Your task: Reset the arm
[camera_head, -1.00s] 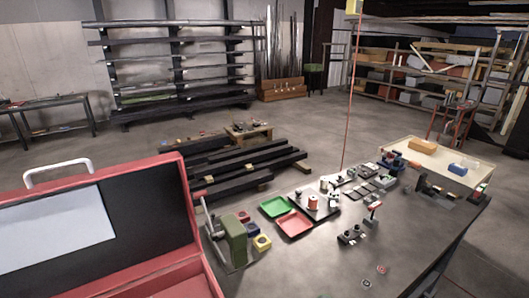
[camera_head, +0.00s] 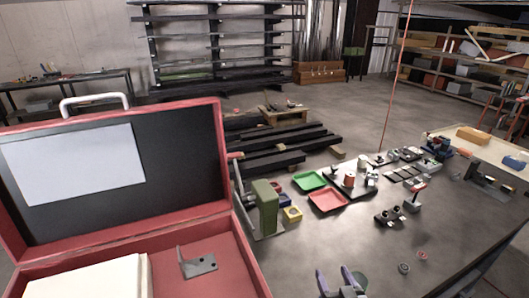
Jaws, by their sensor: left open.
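My left gripper (camera_head: 338,282) shows at the bottom edge of the head view, low over the front of the dark table (camera_head: 345,235). Its two bluish-grey fingers are apart, with nothing seen between them. A dark green round thing (camera_head: 360,279) shows just right of the fingers; I cannot tell whether they touch. The rest of the left arm is below the picture. My right gripper is not in view.
An open red case (camera_head: 232,250) fills the left, holding a grey bracket (camera_head: 200,265) and a white block (camera_head: 90,280). A green press (camera_head: 265,207), a green tray (camera_head: 309,181) and a red tray (camera_head: 328,200) stand behind. Small parts crowd the right.

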